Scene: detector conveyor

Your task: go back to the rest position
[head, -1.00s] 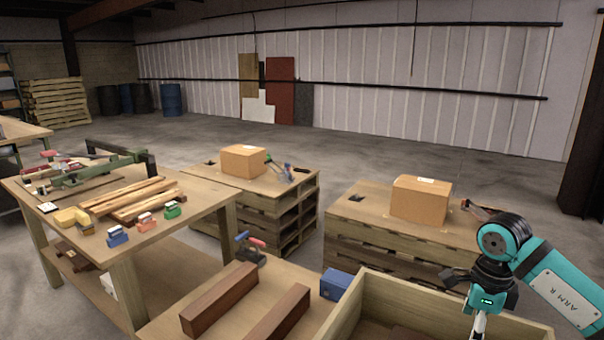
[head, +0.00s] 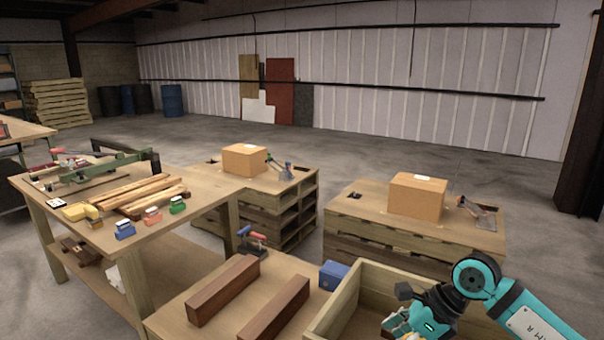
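My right gripper (head: 402,328) is at the lower right of the head view, over the open wooden box. Its fingers run toward the bottom edge of the picture and overlap a small pale, yellowish item there. I cannot tell whether the fingers hold that item or are only in front of it. My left gripper is not in the head view.
A wooden box (head: 338,302) stands at the front, with a blue block (head: 333,274) and two dark wooden beams (head: 224,289) to its left. A workbench (head: 110,262) with tools is at left. Two pallet stacks (head: 378,226) carry cardboard boxes (head: 417,195). Open concrete floor lies behind.

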